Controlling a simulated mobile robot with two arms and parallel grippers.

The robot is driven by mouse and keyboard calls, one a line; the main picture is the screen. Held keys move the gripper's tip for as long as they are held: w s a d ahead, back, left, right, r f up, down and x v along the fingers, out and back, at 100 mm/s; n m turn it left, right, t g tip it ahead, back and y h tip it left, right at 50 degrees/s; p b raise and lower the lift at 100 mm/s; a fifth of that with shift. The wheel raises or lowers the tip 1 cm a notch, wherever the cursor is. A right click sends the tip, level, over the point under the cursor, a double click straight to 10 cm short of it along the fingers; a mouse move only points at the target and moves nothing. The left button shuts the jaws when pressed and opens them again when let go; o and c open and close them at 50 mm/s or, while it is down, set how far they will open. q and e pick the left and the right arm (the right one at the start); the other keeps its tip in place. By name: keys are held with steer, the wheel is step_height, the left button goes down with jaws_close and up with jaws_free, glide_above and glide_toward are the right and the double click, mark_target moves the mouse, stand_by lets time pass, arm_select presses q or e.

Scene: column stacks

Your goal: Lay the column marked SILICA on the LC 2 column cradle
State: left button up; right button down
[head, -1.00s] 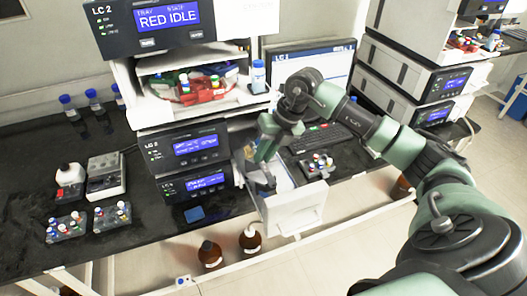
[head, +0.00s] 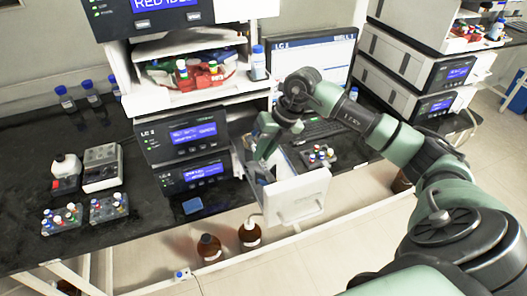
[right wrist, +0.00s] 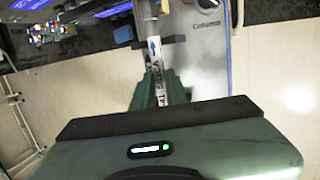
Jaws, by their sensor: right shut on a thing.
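My right gripper (head: 262,158) is at the open white column drawer (head: 298,196) of the LC 2 stack (head: 182,140). The column points away from the wrist, beside a grey panel (right wrist: 203,50) marked "Column". The cradle is mostly hidden by the gripper and drawer front; I cannot tell whether the column touches it. My left gripper is not in view.
Vial racks (head: 62,218) and a small bench device (head: 102,167) stand on the dark bench at left. Brown bottles (head: 249,236) stand below the drawer. A monitor (head: 315,62), a keyboard (head: 318,130) and another vial rack (head: 319,157) are close to my right arm.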

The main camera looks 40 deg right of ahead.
steer(key=shift+f+b, duration=0.45)
steer(key=shift+f, duration=0.05)
steer(key=c, duration=1.3)
jaws_free()
steer(key=shift+c, duration=0.2)
steer(key=b+v, duration=0.2)
steer(key=v, duration=0.6)
steer(key=shift+f, duration=0.1)
